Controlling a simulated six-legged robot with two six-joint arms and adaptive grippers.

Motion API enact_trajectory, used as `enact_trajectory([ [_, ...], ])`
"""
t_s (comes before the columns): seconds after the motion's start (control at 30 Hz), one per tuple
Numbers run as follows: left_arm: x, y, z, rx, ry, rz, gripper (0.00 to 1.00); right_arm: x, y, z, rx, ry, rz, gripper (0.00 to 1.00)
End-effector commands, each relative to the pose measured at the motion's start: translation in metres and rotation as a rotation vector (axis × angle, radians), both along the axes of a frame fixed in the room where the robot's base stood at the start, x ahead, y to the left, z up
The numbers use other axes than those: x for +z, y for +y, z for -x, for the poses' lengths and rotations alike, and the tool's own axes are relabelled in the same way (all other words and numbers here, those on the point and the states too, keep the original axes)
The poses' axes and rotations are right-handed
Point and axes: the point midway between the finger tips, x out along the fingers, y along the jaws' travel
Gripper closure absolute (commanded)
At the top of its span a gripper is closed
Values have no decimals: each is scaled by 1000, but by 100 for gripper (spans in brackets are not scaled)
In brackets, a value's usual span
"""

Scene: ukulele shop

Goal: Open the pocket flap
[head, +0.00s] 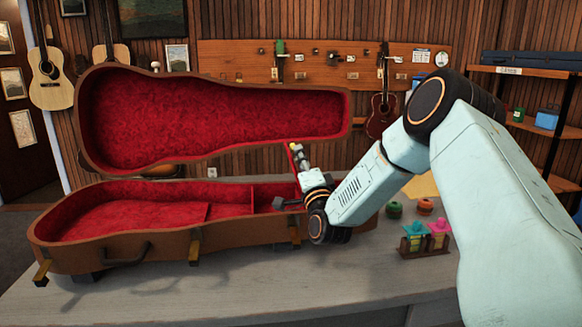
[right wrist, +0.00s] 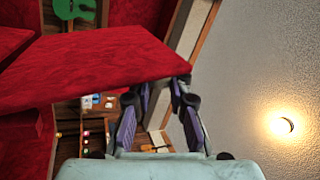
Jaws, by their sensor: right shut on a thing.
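The brown instrument case (head: 160,258) lies open on the table, its red-lined lid (head: 200,115) standing up behind it. The red pocket flap (head: 293,160) shows as a thin, nearly upright strip at the right end of the case. My right gripper (head: 298,153) is shut on its edge. In the right wrist view the flap is a broad red panel (right wrist: 100,60), its near right edge at the fingertips (right wrist: 163,82). The pocket's inside is mostly hidden by my gripper and the case wall. My left gripper is not in view.
On the grey table (head: 320,290), right of the case, stand a small rack (head: 425,245) with coloured items and green (head: 394,210) and orange (head: 425,206) round items. The table front is clear. A pegboard (head: 230,60) and ukuleles hang behind.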

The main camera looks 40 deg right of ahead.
Motion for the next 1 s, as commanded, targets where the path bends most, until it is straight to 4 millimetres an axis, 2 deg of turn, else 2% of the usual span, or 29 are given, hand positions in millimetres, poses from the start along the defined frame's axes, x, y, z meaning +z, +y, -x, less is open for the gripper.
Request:
enact_trajectory([
  [0.03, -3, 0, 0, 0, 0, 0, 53, -5, -3, 3, -1, -3, -23, 100],
  [0.3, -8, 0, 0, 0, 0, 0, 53, -4, -11, 7, -1, -40, -85, 100],
  [0.8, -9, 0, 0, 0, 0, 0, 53, -3, -12, 8, -1, -47, -95, 100],
  [0.83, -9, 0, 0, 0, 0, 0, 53, -3, -12, 8, -1, -47, -95, 80],
  [1.0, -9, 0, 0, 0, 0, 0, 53, -2, -12, 8, -1, -49, -94, 65],
])
